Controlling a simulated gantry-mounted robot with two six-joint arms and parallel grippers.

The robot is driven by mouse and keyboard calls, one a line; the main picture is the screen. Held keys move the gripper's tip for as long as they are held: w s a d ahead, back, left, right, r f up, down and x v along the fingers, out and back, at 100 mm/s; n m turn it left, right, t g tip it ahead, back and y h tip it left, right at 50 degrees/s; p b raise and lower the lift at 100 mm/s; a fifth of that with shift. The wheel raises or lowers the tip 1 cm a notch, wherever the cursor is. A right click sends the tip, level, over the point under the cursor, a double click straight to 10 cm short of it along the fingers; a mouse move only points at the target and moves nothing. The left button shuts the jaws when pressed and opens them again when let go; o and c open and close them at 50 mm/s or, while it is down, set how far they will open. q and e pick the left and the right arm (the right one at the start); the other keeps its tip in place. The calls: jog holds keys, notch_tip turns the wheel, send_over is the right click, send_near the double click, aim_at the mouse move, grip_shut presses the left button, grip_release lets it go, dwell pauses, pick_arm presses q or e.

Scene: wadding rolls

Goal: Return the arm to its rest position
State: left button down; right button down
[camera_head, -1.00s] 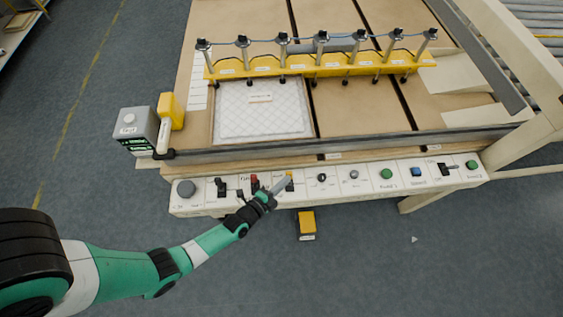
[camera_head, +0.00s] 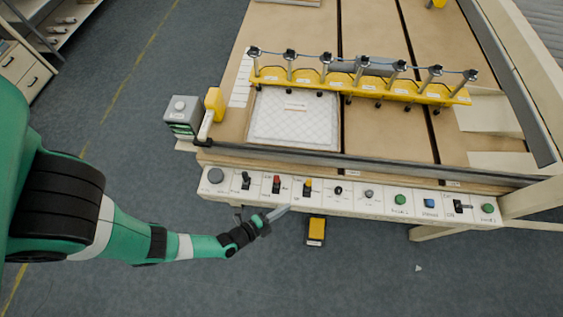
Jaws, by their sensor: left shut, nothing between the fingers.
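My left arm comes in from the left edge, green and white with black joints. Its gripper (camera_head: 276,213) is shut with nothing in it. It is in front of the lower edge of the white control panel (camera_head: 326,203), below the switches at its left part, and appears apart from them. My right gripper is not in the picture.
The panel carries switches, knobs and green buttons (camera_head: 400,200). A yellow pedal box (camera_head: 316,230) stands on the floor below. On the table (camera_head: 390,150) lie a white quilted pad (camera_head: 295,117) and a yellow bar (camera_head: 360,86) with several posts.

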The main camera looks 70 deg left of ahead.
pick_arm(q)
jog(key=shift+s+r, duration=0.1)
jog(key=shift+s, duration=0.35)
jog(key=shift+w, duration=0.1)
